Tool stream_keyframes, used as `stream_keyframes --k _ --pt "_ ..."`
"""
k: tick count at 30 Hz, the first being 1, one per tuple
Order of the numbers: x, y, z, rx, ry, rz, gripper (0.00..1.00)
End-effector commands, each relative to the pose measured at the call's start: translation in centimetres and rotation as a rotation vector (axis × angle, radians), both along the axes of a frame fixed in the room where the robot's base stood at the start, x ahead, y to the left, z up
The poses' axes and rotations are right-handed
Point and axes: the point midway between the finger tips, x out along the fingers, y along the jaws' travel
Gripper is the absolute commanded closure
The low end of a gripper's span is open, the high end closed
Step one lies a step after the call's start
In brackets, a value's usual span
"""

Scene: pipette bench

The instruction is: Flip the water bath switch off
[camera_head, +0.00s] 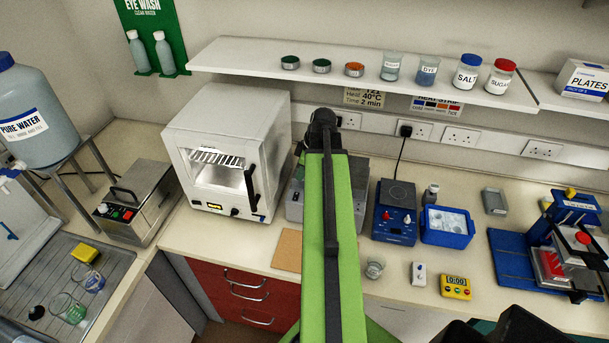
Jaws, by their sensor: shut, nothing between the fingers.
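A steel box with a handled lid (132,200), which looks like the water bath, stands on the left bench beside the sink. Its front panel has a pale knob and small green and red parts (122,214). These are too small to tell which is the switch or how it is set. My green arm rises through the middle of the view to a black joint, well to the right of the bath. My gripper's fingers cannot be made out.
A white oven (229,150) stands right of the bath. A grey device (296,200) is partly hidden behind my arm. A water drum (38,115) on a metal stand is at left. A shelf (240,55) with jars overhangs the back bench.

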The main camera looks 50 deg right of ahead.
Motion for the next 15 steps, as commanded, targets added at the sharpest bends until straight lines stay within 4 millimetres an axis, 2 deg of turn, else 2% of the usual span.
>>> stream_keyframes --k 1,9,15 --pt "0.4 0.1 -2.3 -0.001 0.000 0.002 1.00" --pt "1.5 0.2 -7.6 0.000 0.000 -0.001 1.00" --pt "1.5 0.0 -8.9 0.000 0.000 -0.001 1.00"
